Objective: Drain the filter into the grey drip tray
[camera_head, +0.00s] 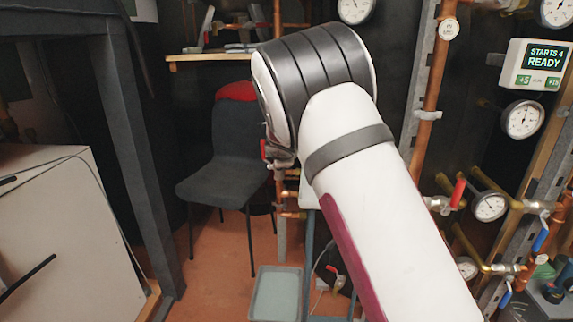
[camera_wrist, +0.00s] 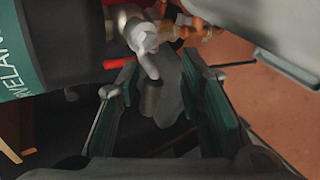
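In the wrist view my gripper (camera_wrist: 160,98) is open, with its two green-padded fingers apart. Between and beyond them is a pale metal valve fitting with a bent outlet (camera_wrist: 147,48). A red lever (camera_wrist: 117,62) sits just left of this fitting, near the left fingertip. A dark cylinder with a green label (camera_wrist: 28,60) fills the upper left; I cannot tell if it is the filter. No finger clearly grips anything. In the head view the grey drip tray (camera_head: 276,293) lies on the floor at bottom centre. My arm hides my gripper there.
A dark chair (camera_head: 226,150) stands behind the tray. Copper pipes with gauges (camera_head: 489,206) and valves line the right side. A white cabinet (camera_head: 70,230) and a dark table leg (camera_head: 135,150) stand at left. Orange floor (camera_head: 205,270) is open left of the tray.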

